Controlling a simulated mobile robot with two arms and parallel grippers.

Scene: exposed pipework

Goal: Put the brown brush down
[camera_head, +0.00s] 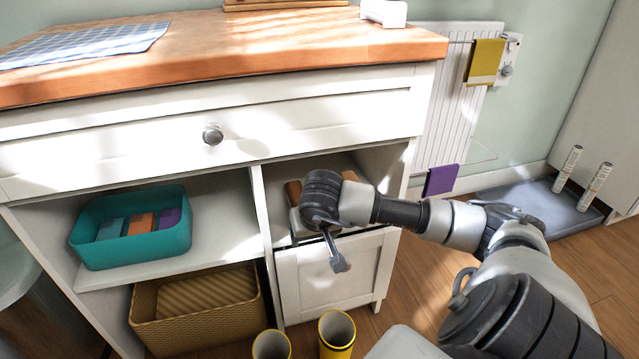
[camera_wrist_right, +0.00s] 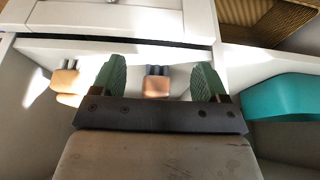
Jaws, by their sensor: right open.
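In the right wrist view, the fingers of my right gripper (camera_wrist_right: 158,66) are apart. Between them, with space on both sides, is a brown brush (camera_wrist_right: 156,86) with dark bristles. I cannot tell whether it touches anything but the pale surface near it. A lighter tan brush-like thing (camera_wrist_right: 66,84) is to the left, outside the fingers. In the head view my right arm reaches in from the right to the lower right compartment of the white cabinet (camera_head: 268,200). My wrist hides the fingers and most of what is there; a brown piece (camera_head: 293,192) shows beside it. My left gripper is not in view.
A teal bin (camera_head: 130,254) with several colored items stands on the left shelf. It also shows in the right wrist view (camera_wrist_right: 282,110). A woven basket (camera_head: 200,325) sits below. Yellow cylinders (camera_head: 337,330) stand in front. A white drawer front (camera_head: 330,280) lies below my wrist.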

